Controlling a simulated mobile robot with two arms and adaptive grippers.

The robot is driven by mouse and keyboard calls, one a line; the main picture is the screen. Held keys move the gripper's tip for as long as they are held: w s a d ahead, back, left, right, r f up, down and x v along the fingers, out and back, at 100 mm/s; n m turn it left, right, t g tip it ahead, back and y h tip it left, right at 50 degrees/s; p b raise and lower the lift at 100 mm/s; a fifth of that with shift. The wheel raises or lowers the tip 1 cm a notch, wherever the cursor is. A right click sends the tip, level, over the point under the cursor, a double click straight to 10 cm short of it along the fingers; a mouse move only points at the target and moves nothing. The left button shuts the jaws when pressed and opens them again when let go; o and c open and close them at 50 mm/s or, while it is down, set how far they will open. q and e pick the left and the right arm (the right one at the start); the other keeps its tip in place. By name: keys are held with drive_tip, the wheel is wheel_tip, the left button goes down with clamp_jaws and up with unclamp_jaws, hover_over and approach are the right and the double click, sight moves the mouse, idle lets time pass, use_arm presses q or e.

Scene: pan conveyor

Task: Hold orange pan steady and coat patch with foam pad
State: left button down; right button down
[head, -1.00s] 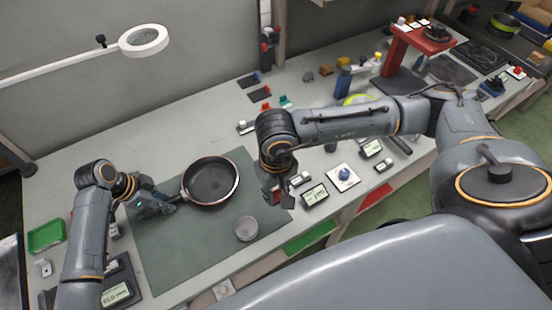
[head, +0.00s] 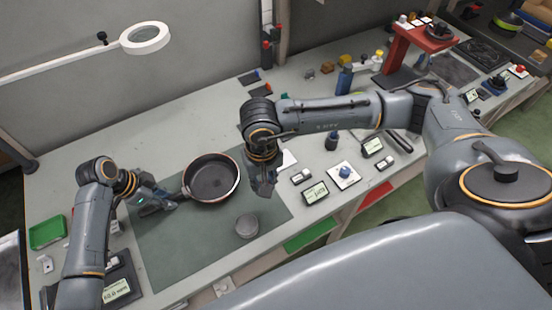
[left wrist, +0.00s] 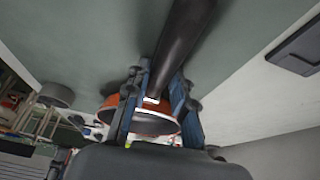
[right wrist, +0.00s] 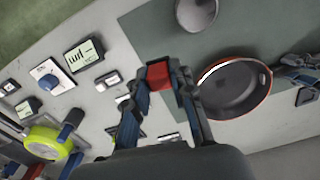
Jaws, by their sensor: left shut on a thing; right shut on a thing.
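The orange pan (head: 212,180), dark inside with an orange outer wall, sits upright on the green-grey mat (head: 165,255). My left gripper (head: 170,202) is shut on its dark handle, which also shows between the fingers in the left wrist view (left wrist: 185,40). My right gripper (head: 265,188) is held above the mat, right of the pan and apart from it. In the right wrist view it is shut on a small red block (right wrist: 158,75), apparently the foam pad. I cannot make out a distinct patch inside the pan.
A grey round cup (head: 247,228) stands on the mat, in front of the pan. A display box (head: 315,192) and a blue-knobbed box (head: 344,174) lie to the right. A green tray (head: 47,233) is at far left.

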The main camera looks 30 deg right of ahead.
sight(209, 181)
use_arm(q)
drive_tip(key=shift+w, duration=0.1)
use_arm(e)
drive_tip(key=w+a+m, duration=0.8)
drive_tip(key=w+a, duration=0.3)
drive_tip(key=w, duration=0.4)
drive_tip(key=shift+d+f, duration=0.1)
drive_tip(key=shift+f, duration=3.9)
drive_tip(key=shift+s+f, duration=0.3)
drive_tip(key=shift+s, duration=1.6)
drive_tip(key=shift+w, duration=1.95)
wheel_tip(209, 181, up, 8)
drive_tip(key=shift+f, duration=0.1)
use_arm(q)
drive_tip(key=c, duration=1)
unclamp_jaws()
drive_tip(key=shift+c, duration=0.2)
drive_tip(key=shift+r, duration=0.1)
